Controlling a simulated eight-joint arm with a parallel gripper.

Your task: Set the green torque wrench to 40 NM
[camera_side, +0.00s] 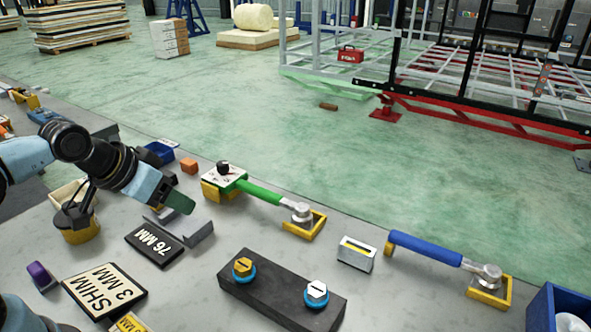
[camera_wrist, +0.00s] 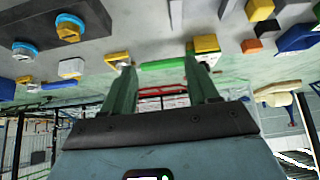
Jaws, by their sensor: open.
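The green torque wrench (camera_side: 262,193) lies across the table in the side view. Its handle end is at a white dial box (camera_side: 236,180) with a black knob (camera_side: 222,167) on a yellow base; its metal head (camera_side: 301,212) rests at a yellow cradle (camera_side: 303,232). The dial reading is too small to read. My gripper (camera_side: 180,204) is left of the dial box, apart from the wrench, with green fingers. In the wrist view my gripper (camera_wrist: 160,60) is open and empty, and the green handle (camera_wrist: 165,65) appears beyond and between the fingertips.
A blue-handled wrench (camera_side: 425,249) lies to the right. A dark block (camera_side: 280,295) with two bolts stands in front.

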